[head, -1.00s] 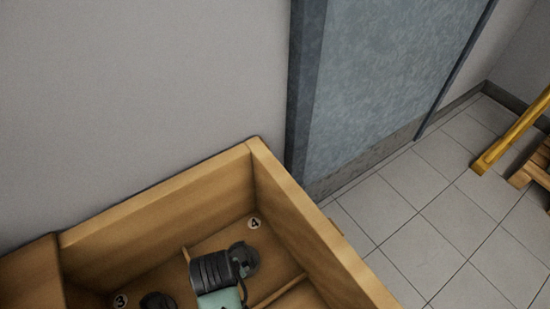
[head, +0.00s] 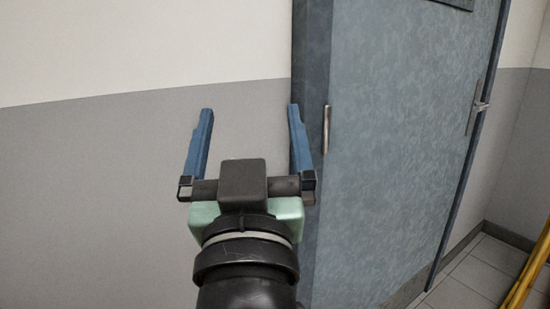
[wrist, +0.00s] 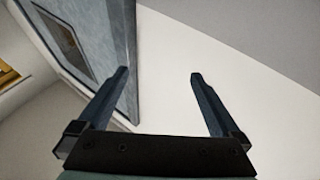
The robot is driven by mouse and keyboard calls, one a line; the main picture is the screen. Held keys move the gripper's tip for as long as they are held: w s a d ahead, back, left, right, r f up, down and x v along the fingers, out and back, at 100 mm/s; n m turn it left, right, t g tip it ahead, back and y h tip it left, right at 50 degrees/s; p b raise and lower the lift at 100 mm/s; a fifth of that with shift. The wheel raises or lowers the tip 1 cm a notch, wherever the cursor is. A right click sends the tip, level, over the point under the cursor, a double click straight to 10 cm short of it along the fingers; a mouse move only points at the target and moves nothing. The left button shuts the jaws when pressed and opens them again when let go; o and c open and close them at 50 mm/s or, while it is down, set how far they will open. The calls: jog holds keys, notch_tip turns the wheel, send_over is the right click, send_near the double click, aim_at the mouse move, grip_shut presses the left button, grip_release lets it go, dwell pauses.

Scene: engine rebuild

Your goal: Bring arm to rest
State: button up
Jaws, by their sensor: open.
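My gripper (head: 248,130) is raised in the middle of the head view, in front of the wall. Its two blue fingers are wide apart with nothing between them. In the wrist view my gripper (wrist: 158,80) also shows open and empty, with the pale wall beyond the fingertips. No object is held.
A blue-grey door (head: 400,140) with a handle (head: 480,106) stands to the right of my gripper. The wall (head: 90,190) is grey below and white above. Yellow bars (head: 530,270) stand at the lower right on the tiled floor (head: 470,272).

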jog(key=s+d+r+m+t+h, duration=0.1)
jog(key=s+d+r+t, duration=0.25)
jog(key=s+r, duration=0.65)
notch_tip(320, 180, up, 25)
jog(key=w+t+p, duration=0.1)
jog(key=p, duration=2.3)
jog(key=shift+a+r+p, duration=0.2)
jog(key=shift+a+p, duration=0.1)
jog(key=shift+a, duration=0.15)
